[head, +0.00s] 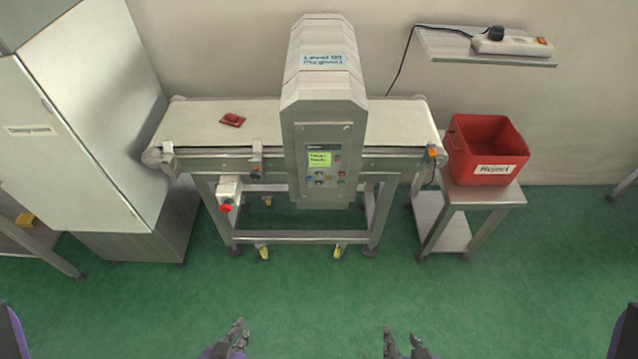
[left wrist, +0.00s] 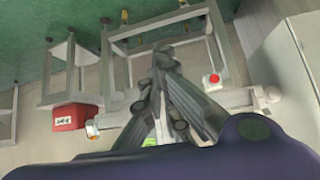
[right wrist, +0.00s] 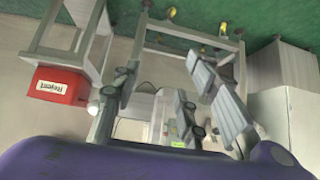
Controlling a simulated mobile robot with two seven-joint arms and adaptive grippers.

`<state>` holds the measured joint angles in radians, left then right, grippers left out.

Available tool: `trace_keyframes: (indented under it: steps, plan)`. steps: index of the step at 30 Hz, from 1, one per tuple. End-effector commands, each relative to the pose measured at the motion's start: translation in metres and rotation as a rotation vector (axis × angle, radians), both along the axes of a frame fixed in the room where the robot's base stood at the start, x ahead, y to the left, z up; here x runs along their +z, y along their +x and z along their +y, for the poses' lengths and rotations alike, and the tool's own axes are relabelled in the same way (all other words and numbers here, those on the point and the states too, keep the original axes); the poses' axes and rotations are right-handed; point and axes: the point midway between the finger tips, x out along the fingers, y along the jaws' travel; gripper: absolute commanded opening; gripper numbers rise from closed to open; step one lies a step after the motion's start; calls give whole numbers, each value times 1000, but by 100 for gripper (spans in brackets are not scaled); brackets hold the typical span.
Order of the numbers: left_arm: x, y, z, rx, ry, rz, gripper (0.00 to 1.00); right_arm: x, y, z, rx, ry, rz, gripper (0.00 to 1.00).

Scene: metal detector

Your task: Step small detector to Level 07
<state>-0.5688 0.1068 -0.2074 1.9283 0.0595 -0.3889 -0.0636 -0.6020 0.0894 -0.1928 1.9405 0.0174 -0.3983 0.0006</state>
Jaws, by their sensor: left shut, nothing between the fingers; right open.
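The small detector (head: 322,110) is a grey metal housing straddling a conveyor belt (head: 195,122). Its front panel has a lit green screen (head: 319,159), its text too small to read surely, with several coloured buttons (head: 325,178) below. A pale label (head: 322,60) on its top seems to start with "Level"; its number is unclear. My left gripper (head: 238,325) is shut and empty, low in the head view, well short of the conveyor. It also shows in the left wrist view (left wrist: 163,55). My right gripper (head: 403,335) is open and empty, apart from the detector; its spread fingers show in the right wrist view (right wrist: 160,75).
A red object (head: 232,120) lies on the belt's left part. A red Reject bin (head: 487,150) stands on a small table (head: 500,197) at right. A grey cabinet (head: 85,120) stands at left. A wall shelf (head: 470,53) holds a power strip (head: 513,43). Green floor (head: 310,285) before the conveyor is clear.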

Motion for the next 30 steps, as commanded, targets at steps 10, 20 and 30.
trace_keyframes:
  steps: [10,20,30]
  plan:
    - [-2,147,-122,-661,171,-372,0,-64,-47,-7,0,-19,109,40]
    - [34,266,-185,-1054,519,-786,0,-84,-38,-15,-10,-36,90,40]
    - [50,294,-192,-1111,630,-877,0,-85,-34,-15,-8,-38,79,40]
